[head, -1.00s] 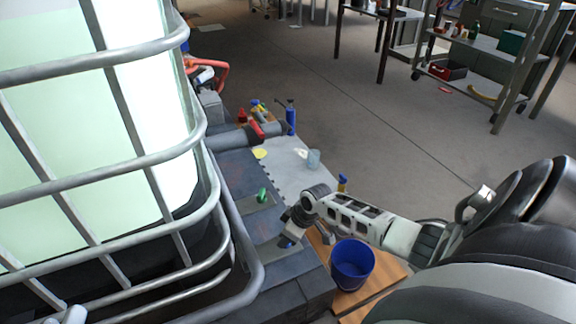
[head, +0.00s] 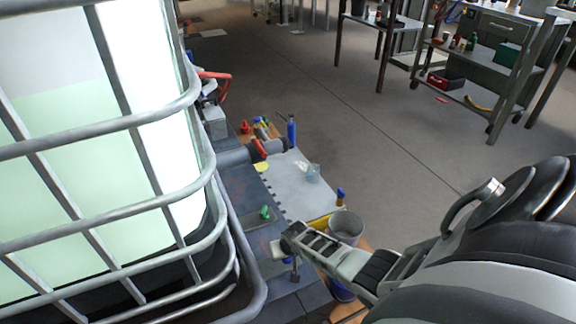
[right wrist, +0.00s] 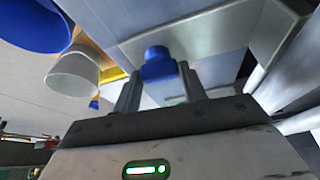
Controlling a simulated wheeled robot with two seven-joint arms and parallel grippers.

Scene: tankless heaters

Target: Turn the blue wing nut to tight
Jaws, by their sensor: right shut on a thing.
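The blue wing nut (right wrist: 158,60) shows in the right wrist view, in front of a grey metal plate. My right gripper (right wrist: 160,76) is shut on it, with one finger on each side. A green wing nut (head: 265,212) stands on the bench a little beyond my gripper. My left gripper is not in view.
A large caged tank (head: 110,150) fills the left. A grey bucket (head: 346,227) and a blue bucket (head: 341,292) stand close to my right arm. A grey pipe with a red part (head: 258,148) lies beyond.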

